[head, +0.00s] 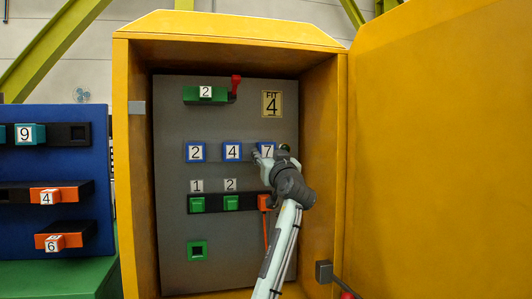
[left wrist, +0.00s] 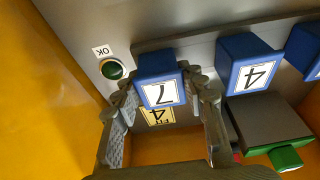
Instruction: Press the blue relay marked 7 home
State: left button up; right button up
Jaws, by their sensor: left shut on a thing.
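The blue relay marked 7 (head: 267,149) sits at the right end of a row on the grey panel, beside the blue relays marked 4 (head: 232,152) and 2 (head: 195,152). My left gripper (head: 264,158) is at relay 7 and partly covers it. In the left wrist view, relay 7 (left wrist: 157,68) shows upside down, between the fingers of my left gripper (left wrist: 162,88), which is shut on it. Its back end is at the dark socket strip; how deep it sits is hard to tell. My right gripper is not in view.
A yellow cabinet (head: 132,170) surrounds the panel, with its door (head: 440,150) open at right. A dark green lamp marked OK (left wrist: 112,69) is close to relay 7. A blue rack (head: 45,165) stands left.

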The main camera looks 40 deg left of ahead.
pick_arm(q)
jog(key=o, duration=1.2)
jog(key=shift+o, duration=0.2)
jog(key=shift+s+d, duration=0.1)
jog(key=v, duration=1.2)
